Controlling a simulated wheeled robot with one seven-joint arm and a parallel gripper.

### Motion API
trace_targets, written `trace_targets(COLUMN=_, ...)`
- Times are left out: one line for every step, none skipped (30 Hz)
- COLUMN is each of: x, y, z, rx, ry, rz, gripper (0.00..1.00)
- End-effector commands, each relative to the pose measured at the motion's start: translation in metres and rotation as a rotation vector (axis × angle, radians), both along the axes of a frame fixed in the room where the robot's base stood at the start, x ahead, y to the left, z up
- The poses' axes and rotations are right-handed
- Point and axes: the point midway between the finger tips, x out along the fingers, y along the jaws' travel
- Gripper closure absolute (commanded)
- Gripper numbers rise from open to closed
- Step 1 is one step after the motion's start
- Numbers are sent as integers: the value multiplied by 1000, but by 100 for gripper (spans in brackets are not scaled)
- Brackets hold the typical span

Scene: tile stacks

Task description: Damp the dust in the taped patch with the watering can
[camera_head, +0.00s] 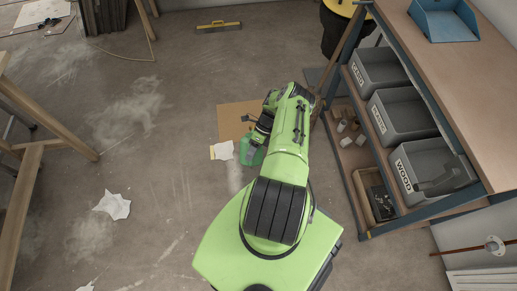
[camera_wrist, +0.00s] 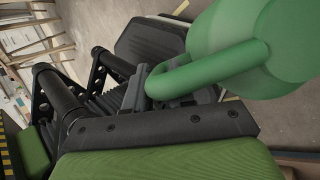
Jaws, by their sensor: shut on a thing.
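A green watering can (camera_head: 250,154) shows in the head view beside my gripper (camera_head: 260,136), partly hidden by my arm. In the wrist view the can's rounded body (camera_wrist: 255,35) and its looped handle (camera_wrist: 205,75) fill the upper right. My gripper (camera_wrist: 150,88) is shut on the handle. The can's spout is not clear in either view. Pale dust (camera_head: 130,110) lies on the concrete floor at the left, with more dust (camera_head: 85,238) lower left. I cannot make out a complete taped outline; my arm hides part of the floor.
A brown sheet (camera_head: 236,117) and white paper (camera_head: 222,151) lie near the can. Another crumpled paper (camera_head: 114,205) lies lower left. A workbench with grey bins (camera_head: 402,112) stands right, wooden trestle legs (camera_head: 38,150) left, a yellow broom head (camera_head: 218,26) at the back.

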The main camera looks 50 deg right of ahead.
Motion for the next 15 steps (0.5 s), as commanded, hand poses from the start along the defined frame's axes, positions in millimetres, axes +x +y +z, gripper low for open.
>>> trace_targets(x=3, y=5, z=3, rx=3, ry=-2, rz=2, gripper=100)
trace_targets(x=5, y=8, z=3, rx=3, ry=-2, rz=2, gripper=100)
trace_targets(x=7, y=12, z=3, rx=3, ry=-2, rz=2, gripper=100)
trace_targets(x=9, y=15, z=3, rx=4, ry=-2, rz=2, gripper=100)
trace_targets(x=11, y=17, z=2, rx=4, ry=-1, rz=2, gripper=100)
trace_targets(x=13, y=20, z=2, rx=3, ry=-1, rz=1, gripper=100)
trace_targets(x=15, y=23, z=2, rx=2, ry=-2, rz=2, gripper=100)
trace_targets(x=16, y=25, z=2, rx=2, ry=-3, rz=3, gripper=100)
trace_targets(x=19, y=29, z=2, rx=3, ry=-3, rz=3, gripper=100)
trace_targets(x=20, y=32, z=2, rx=3, ry=-4, rz=2, gripper=100)
trace_targets(x=22, y=34, z=2, rx=2, ry=-3, rz=1, gripper=100)
trace_targets(x=24, y=38, z=2, rx=3, ry=-3, rz=2, gripper=100)
trace_targets(x=26, y=41, z=2, rx=3, ry=-2, rz=2, gripper=100)
trace_targets(x=27, y=43, z=2, rx=4, ry=-2, rz=2, gripper=100)
trace_targets(x=30, y=47, z=2, rx=3, ry=-3, rz=3, gripper=100)
